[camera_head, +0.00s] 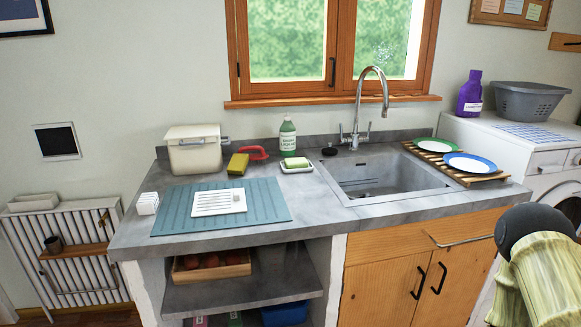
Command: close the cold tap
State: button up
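A chrome tap (384,92) with a tall curved spout stands behind the sink, its spout end over the basin. A small lever handle (342,131) shows on the left of its base and another handle (368,130) on the right. I cannot tell which is the cold one, nor how far either is turned. No water stream is clearly visible from the spout. The grey sink basin (395,178) is set into the counter. My gripper is not in view; only a part of my arm shows at the lower right, well apart from the tap.
A wooden rack (484,177) with two plates stands right of the sink. A soap bottle (288,137), a sponge dish (296,168) and a black stopper (329,152) are left of the tap. A towel rail (458,243) juts from the cabinet front. The window sill is behind the tap.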

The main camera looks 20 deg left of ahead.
aim_at(366, 139)
jog(key=z, duration=1.1)
jog(key=i, duration=0.8)
jog(key=u, duration=3.15)
